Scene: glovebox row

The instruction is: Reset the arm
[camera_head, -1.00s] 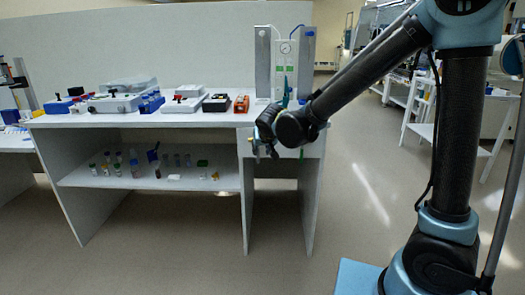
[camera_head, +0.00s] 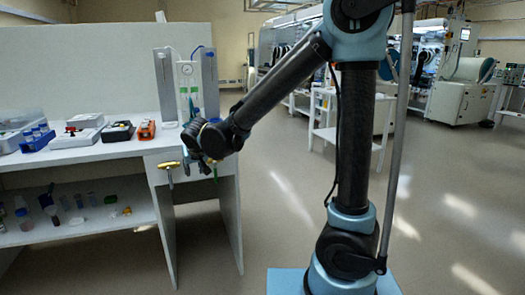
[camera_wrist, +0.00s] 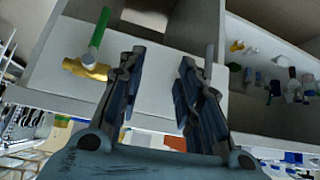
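My arm reaches out leftward, with my gripper (camera_head: 192,142) in front of the bench's right end, near the drawer-like front panel (camera_head: 205,174). In the wrist view my gripper (camera_wrist: 160,62) is open, its two dark fingers apart with only the pale panel showing between them. A brass valve fitting (camera_wrist: 85,68) with a green handle (camera_wrist: 99,30) sits on the panel, left of the fingers and apart from them in the picture. A brass piece also shows below my gripper in the head view (camera_head: 169,165). My gripper partly hides the panel's upper edge.
The bench top (camera_head: 95,150) holds a blue rack (camera_head: 37,138), grey cases, an orange box (camera_head: 146,130) and a gauge panel (camera_head: 188,80). The shelf below (camera_head: 85,226) holds several vials. A white cart (camera_head: 345,130) stands behind my arm. The floor at right is clear.

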